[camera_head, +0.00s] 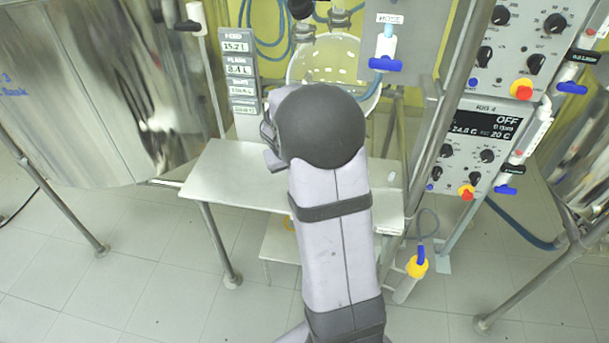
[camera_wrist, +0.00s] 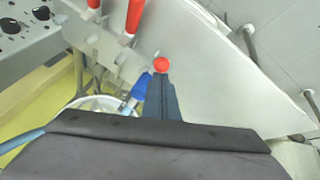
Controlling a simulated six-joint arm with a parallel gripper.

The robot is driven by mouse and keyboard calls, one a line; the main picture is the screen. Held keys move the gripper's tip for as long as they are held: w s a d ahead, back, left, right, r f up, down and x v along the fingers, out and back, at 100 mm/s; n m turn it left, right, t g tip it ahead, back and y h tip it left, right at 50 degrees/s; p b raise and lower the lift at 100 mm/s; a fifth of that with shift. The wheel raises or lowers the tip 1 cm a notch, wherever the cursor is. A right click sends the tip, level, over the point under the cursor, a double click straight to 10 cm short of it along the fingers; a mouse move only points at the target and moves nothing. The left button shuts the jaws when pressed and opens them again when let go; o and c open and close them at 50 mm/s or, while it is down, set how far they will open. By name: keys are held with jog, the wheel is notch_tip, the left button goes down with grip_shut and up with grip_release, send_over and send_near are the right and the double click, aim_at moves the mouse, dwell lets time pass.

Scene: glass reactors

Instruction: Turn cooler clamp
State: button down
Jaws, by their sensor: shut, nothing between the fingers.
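My gripper (camera_wrist: 162,78) shows in the wrist view as dark, narrow fingers closed together with nothing between them. A blue clamp handle (camera_wrist: 140,88) is just left of the fingertips; I cannot tell whether they touch. A small red ball (camera_wrist: 161,65) shows right at the tips. In the head view, a blue handle (camera_head: 386,64) sits on a white fitting under a label reading HOSE. No label for the cooler is readable, so I cannot tell which clamp is the cooler's.
A control panel with knobs (camera_head: 487,130) is at right, and a large steel tank (camera_head: 100,90) at left. Two red handles show in the wrist view, one nearer (camera_wrist: 134,15).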

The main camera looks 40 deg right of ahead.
jog(key=shift+s+a+f+t+h+b, duration=0.7)
jog(key=shift+f+b, duration=0.2)
jog(key=shift+b, duration=4.2)
jog(key=b, duration=0.3)
jog(key=shift+s+a+f, duration=0.35)
jog(key=shift+a, duration=0.05)
jog(key=s+f+b, duration=0.1)
jog(key=b, duration=0.1)
jog(key=shift+a+f+b, duration=0.1)
jog(key=shift+a+b, duration=0.25)
jog(key=shift+a, duration=0.05)
jog(key=shift+s+f, duration=0.15)
jog(key=shift+f, duration=0.1)
jog(key=shift+a, duration=0.1)
notch_tip(320, 180, up, 5)
jog(key=w+p, duration=0.3)
jog(key=s+a+r+b, duration=0.1)
jog(key=s+a+r, duration=0.2)
jog(key=s+a, duration=0.3)
jog(key=shift+a+r+b, duration=0.3)
jog(key=shift+a+r, duration=0.05)
jog(key=shift+a, duration=0.45)
